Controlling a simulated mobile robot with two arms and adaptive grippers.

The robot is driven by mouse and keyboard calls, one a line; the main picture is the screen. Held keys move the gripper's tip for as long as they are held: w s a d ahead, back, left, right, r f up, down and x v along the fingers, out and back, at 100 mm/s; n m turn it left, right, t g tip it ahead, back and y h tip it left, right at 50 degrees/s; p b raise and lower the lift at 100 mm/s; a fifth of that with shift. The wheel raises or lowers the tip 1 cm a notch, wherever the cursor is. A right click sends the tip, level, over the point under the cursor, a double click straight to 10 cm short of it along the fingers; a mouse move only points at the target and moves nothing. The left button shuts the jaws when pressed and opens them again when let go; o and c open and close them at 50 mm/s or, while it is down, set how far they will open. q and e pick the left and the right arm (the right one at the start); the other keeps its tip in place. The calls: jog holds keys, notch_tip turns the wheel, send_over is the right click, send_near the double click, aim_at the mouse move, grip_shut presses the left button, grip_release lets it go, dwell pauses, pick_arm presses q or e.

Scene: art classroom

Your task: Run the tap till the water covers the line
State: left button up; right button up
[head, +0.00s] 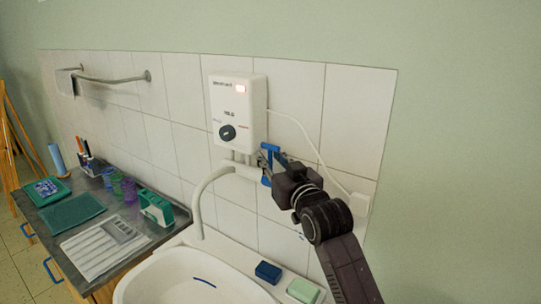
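The white tap spout (205,188) curves down from beneath the water heater (238,112) and ends over the white basin (128,290). No water stream shows below the spout. A dark blue line (204,282) is on the basin's inside wall, and I see no water surface in the part in view. A blue tap handle (268,149) is at the right of the tap body. My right gripper (267,168) is at this handle and partly covers it. Whether its fingers are closed on it is unclear. My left gripper is not in view.
A blue block (268,272) and a pale green block (303,291) lie on the basin's right ledge. A counter (150,231) at left holds cups, books and papers. A white cord (306,134) runs from the heater to a wall box (360,203).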

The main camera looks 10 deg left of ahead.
jog(key=shift+w+a, duration=0.15)
jog(key=shift+w, duration=0.05)
grip_shut()
dwell(0.4)
